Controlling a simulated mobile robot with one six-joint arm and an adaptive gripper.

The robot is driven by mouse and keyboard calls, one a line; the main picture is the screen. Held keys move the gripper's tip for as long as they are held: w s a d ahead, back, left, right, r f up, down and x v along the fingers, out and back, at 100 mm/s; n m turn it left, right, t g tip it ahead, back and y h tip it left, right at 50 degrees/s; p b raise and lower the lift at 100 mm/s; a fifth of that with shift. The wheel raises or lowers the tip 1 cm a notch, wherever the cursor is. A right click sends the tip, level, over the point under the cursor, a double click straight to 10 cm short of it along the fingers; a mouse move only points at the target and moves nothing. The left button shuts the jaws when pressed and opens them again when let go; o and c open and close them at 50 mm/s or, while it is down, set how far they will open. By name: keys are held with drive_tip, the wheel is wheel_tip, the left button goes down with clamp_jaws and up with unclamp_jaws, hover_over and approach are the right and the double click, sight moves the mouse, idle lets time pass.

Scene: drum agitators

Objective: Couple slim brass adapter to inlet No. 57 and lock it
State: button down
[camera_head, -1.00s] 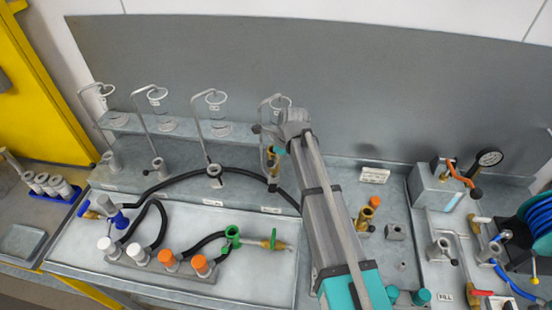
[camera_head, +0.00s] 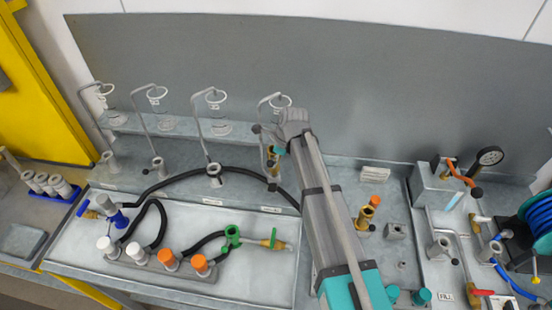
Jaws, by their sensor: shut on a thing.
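My gripper (camera_head: 272,160) points down at the fourth stand from the left, mostly hidden by my own wrist. It is shut on a small brass piece, apparently the slim brass adapter (camera_head: 271,154), right above the inlet there. The inlet is largely hidden, so I cannot tell whether the adapter is seated on it or locked. A label plate (camera_head: 271,210) lies in front of this spot, its number too small to read.
Black hoses cross the bench. A hose rack (camera_head: 155,262) with white and orange caps and a green-handled fitting (camera_head: 233,236) are at front left. Another brass fitting (camera_head: 365,215) and a gauge block (camera_head: 435,185) stand at right.

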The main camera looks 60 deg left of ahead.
drive_tip(key=shift+f, duration=0.25)
drive_tip(key=shift+f+b, duration=0.7)
drive_tip(key=shift+b, duration=0.2)
drive_tip(key=shift+f+b, duration=0.55)
drive_tip(key=shift+b, duration=0.05)
idle(0.7)
unclamp_jaws()
idle(0.5)
